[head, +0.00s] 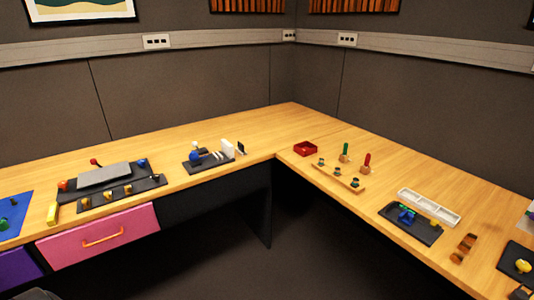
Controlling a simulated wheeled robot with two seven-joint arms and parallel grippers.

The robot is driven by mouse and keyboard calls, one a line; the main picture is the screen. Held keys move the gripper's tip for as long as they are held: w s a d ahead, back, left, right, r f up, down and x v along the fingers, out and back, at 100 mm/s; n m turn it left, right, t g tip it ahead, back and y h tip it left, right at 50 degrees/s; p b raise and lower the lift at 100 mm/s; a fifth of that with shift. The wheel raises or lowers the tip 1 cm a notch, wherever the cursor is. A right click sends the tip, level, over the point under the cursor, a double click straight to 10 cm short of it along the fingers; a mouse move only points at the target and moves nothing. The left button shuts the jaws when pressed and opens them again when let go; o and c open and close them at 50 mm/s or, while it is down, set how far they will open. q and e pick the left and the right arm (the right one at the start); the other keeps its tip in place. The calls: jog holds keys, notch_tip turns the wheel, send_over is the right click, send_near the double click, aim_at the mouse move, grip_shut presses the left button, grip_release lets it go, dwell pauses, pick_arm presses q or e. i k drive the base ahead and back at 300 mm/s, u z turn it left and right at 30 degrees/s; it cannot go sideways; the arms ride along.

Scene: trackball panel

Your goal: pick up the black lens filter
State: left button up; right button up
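A small dark upright piece (241,148) stands at the right end of a dark panel (197,166) on the left bench. It may be the black lens filter, but it is too small to be sure. The panel carries a blue ball (195,157), several small pale upright pieces and a white block (227,148) beside the dark piece. Neither of my grippers can be made out in the head view.
An L-shaped wooden bench (270,137) runs along grey walls. Left of the panel is a dark board with a grey plate (104,175), above a pink drawer (98,236). A red tray (305,148), pegged board (339,178) and white tray (429,207) stand on the right.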

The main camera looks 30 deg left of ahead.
aim_at(241, 148)
jog(key=u, duration=0.45)
jog(key=i, duration=0.95)
jog(key=z, duration=0.2)
